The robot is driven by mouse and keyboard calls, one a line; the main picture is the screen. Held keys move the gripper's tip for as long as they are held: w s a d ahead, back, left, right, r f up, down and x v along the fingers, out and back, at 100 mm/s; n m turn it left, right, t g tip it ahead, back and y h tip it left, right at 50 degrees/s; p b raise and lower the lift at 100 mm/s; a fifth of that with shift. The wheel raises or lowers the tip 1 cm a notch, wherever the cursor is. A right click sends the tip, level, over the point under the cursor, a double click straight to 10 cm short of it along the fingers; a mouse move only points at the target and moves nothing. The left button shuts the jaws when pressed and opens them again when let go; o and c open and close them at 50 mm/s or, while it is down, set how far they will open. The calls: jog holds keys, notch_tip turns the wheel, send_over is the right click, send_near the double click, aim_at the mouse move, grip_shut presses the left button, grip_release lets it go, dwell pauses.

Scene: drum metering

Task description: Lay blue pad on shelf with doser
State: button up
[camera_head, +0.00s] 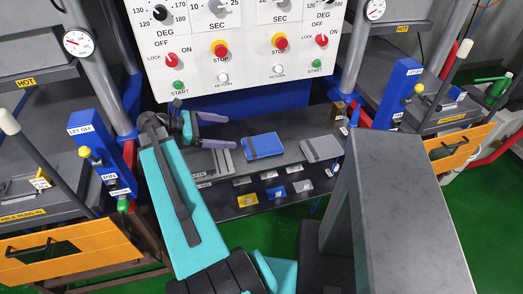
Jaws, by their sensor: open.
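The blue pad (266,145), with a dark strip across it, lies flat on the dark bench (226,206) below the control panel. My gripper (222,131) is open and empty, left of the blue pad and apart from it, with its two fingers pointing right. I cannot tell which shelf holds the doser.
A grey pad (321,149) lies right of the blue one. The white control panel (244,45) rises behind. Presses with orange fronts (72,252) stand at both sides. Green floor is open at lower right.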

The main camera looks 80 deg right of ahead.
notch_tip(320, 180, down, 5)
jog(key=b, duration=0.4)
jog(key=p, duration=0.1)
send_near(259, 144)
jog(key=x, duration=0.3)
jog(key=shift+s+a+r, duration=0.15)
jog(key=shift+s+a, duration=0.05)
jog(key=shift+s+d+f, duration=0.25)
jog(key=shift+s+f, duration=0.05)
jog(key=shift+s, duration=0.15)
jog(key=shift+p+x, duration=1.05)
jog(key=shift+x, duration=1.6)
jog(key=shift+w+d+f, duration=0.15)
jog(key=shift+w+d, duration=0.05)
jog(key=shift+c, duration=0.4)
jog(key=c, duration=0.9)
